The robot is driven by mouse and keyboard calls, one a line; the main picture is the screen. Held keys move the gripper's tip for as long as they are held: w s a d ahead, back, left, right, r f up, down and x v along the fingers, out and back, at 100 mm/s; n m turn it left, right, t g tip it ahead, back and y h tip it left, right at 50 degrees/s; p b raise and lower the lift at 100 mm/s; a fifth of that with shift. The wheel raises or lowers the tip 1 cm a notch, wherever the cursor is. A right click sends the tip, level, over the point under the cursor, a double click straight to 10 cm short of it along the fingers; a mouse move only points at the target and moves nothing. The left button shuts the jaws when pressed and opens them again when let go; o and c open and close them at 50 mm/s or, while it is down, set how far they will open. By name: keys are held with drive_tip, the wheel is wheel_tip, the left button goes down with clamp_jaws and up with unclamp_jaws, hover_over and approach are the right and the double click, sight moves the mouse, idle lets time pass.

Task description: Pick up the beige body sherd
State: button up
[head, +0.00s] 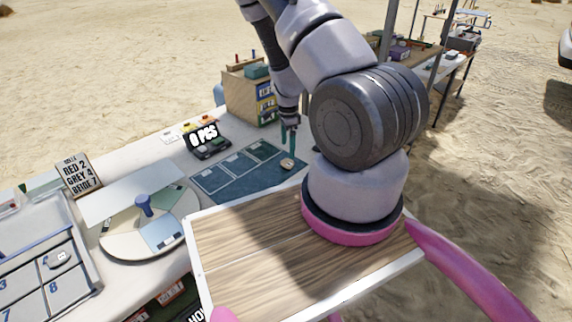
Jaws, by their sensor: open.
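A small beige sherd (287,164) lies on the right end of the dark blue-green mat (236,180), near the mat's right edge. My gripper (289,150) points down just above the sherd, with its teal fingers apart. The fingertips appear very close to the sherd, but I cannot tell whether they touch it. Nothing shows held between them.
A black scale (207,146) reading "0 PCS" stands behind the mat. A wooden box (240,92) stands at the back. A round turntable (150,236) and a numbered tray (70,285) holding a small pale piece are at left. A sign (78,176) reads "RED 2, GREY 4, BEIGE 7".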

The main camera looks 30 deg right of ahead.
sight(287, 163)
drive_tip(key=shift+a+f, duration=0.1)
drive_tip(key=shift+f, duration=3.05)
drive_tip(key=c, duration=1.2)
